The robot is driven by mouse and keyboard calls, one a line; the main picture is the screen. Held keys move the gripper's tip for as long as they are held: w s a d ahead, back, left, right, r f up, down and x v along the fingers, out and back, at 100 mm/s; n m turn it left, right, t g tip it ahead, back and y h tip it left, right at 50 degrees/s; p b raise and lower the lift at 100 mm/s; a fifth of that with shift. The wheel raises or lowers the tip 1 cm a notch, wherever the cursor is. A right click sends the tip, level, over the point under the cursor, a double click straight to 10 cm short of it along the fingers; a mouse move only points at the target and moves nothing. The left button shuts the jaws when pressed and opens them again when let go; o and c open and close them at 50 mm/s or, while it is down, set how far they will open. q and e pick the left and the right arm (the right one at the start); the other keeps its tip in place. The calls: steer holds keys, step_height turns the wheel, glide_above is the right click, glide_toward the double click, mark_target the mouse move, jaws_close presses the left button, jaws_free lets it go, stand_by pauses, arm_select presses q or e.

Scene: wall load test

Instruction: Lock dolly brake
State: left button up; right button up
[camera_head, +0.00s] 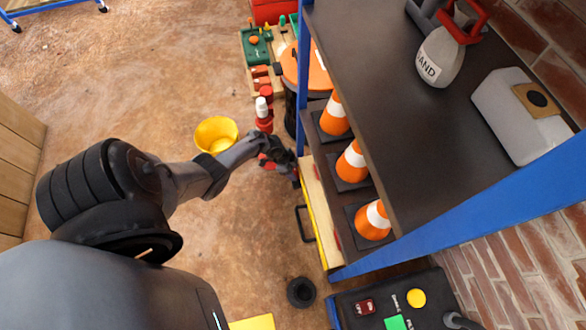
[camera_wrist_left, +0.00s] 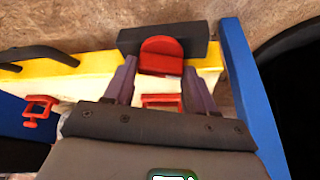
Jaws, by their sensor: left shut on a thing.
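The dolly shows as a yellow-edged, pale-topped platform (camera_head: 318,215) beside the blue shelf post in the head view. In the left wrist view its yellow edge (camera_wrist_left: 88,68) runs across the picture. A red brake tab (camera_wrist_left: 161,55) stands in front of a dark block at that edge. My left gripper (camera_wrist_left: 162,80) has its two fingers on either side of the red tab and is shut on it. In the head view the left gripper (camera_head: 280,160) is at the dolly's far end, and its fingertips hide much of the tab. My right gripper is in neither view.
A blue-framed shelf (camera_head: 455,130) rises close to the right, with orange cones (camera_head: 352,162) on its lower level. A yellow bucket (camera_head: 216,133) stands on the floor near my left wrist. A black ring (camera_head: 301,292) lies nearer. Floor to the left is open.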

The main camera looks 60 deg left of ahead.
arm_select(q)
steer(key=n+p, duration=0.1)
steer(key=n+y+p, duration=0.1)
steer(key=n+p, duration=0.1)
steer(key=shift+s+d+r+t, duration=0.1)
steer(key=shift+d+r+t, duration=0.1)
steer(key=shift+t, duration=0.1)
steer(key=shift+f+n, duration=0.15)
steer(key=shift+n, duration=0.35)
steer(key=shift+a, duration=0.1)
steer(key=o, duration=1)
steer(key=shift+o, duration=0.2)
